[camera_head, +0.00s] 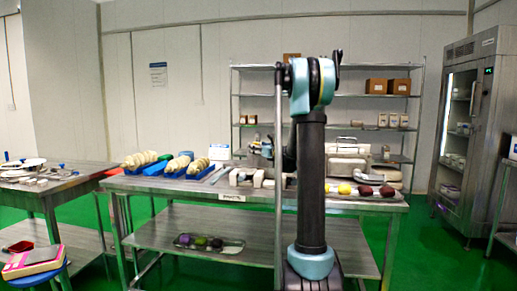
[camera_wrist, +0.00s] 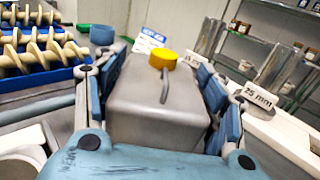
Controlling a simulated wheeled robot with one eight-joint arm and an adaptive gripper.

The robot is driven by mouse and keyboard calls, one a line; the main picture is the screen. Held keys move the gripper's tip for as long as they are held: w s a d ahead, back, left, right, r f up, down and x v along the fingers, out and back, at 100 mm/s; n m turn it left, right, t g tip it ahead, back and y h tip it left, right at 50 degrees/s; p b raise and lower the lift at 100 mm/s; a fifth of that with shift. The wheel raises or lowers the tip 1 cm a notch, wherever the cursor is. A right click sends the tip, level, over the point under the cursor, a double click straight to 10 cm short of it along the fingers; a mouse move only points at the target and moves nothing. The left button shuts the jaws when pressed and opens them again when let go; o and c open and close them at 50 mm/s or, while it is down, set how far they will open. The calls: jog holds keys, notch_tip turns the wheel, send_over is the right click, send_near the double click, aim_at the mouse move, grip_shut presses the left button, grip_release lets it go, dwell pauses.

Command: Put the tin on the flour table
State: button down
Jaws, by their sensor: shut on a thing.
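The tin is a grey box-shaped can with a yellow cap and a handle on top (camera_wrist: 158,95). In the wrist view my gripper (camera_wrist: 160,90) is shut on it, with blue finger pads against its left and right sides. The tin stands about upright between the fingers. In the head view my gripper (camera_head: 262,149) is small, behind my arm and over the middle of the long steel table (camera_head: 150,184); the tin is hard to make out there. Another steel table (camera_head: 85,172) stands at the left.
Blue trays (camera_head: 138,161) with pale spiral augers stand on the long table, left of my gripper. A white machine (camera_head: 346,157) and yellow and dark red lumps (camera_head: 366,190) are at the right. A blue cup (camera_wrist: 102,34) and a "25 mm" sign (camera_wrist: 253,96) are near the tin.

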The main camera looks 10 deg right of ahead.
jog(key=shift+c, duration=1.8)
grip_release()
jog(key=shift+s, duration=0.1)
